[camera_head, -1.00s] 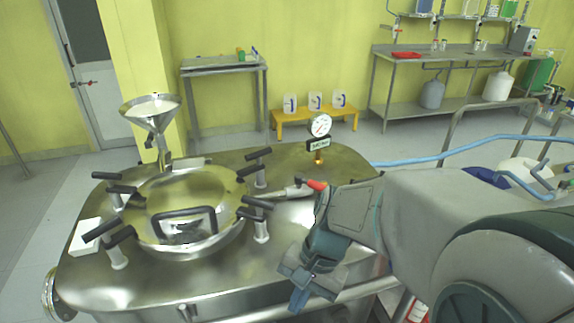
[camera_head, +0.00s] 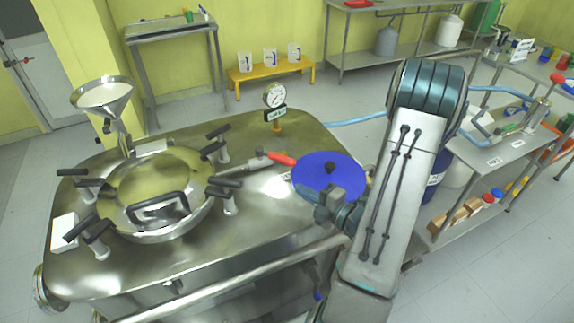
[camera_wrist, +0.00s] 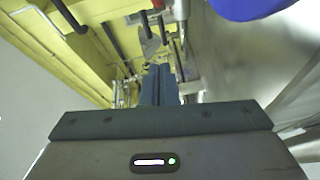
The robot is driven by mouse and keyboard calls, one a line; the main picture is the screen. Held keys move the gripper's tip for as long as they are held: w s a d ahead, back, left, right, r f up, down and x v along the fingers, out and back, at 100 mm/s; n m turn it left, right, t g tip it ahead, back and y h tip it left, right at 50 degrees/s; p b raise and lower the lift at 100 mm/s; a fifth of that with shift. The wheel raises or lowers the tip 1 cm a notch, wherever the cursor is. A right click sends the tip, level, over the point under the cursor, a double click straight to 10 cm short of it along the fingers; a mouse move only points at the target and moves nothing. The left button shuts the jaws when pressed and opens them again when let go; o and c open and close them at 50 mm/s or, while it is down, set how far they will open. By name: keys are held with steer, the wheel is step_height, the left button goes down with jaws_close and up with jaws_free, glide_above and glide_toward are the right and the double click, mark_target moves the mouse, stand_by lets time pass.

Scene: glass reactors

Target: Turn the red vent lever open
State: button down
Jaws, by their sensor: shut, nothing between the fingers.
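The red vent lever (camera_head: 282,159) sits on a metal valve on top of the steel reactor (camera_head: 255,215), with its red handle pointing right toward a blue disc. My gripper (camera_head: 308,194) is below and right of the lever, in front of the blue disc and apart from the lever. In the wrist view its two fingers (camera_wrist: 159,85) are together with nothing between them. A red part, apparently the lever (camera_wrist: 157,5), shows at the top edge of the wrist view.
The blue disc (camera_head: 330,168) with a black knob lies close beside the lever. A pressure gauge (camera_head: 275,97) stands behind it. The round hatch (camera_head: 160,190) with black clamp handles is to the left. A steel rail (camera_head: 240,280) runs along the reactor's front.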

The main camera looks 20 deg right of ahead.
mark_target(275, 157)
steer(key=shift+w+d+f, duration=0.1)
steer(key=shift+w+f, duration=0.05)
steer(key=shift+w, duration=0.05)
steer(key=x, duration=0.9)
steer(key=shift+w, duration=0.2)
steer(key=shift+w+d+f, duration=0.1)
steer(key=shift+w+d, duration=0.9)
steer(key=shift+d, duration=0.2)
steer(key=shift+w+d+f, duration=0.1)
steer(key=shift+w+d, duration=0.15)
steer(key=shift+d, duration=0.05)
steer(key=shift+d, duration=0.1)
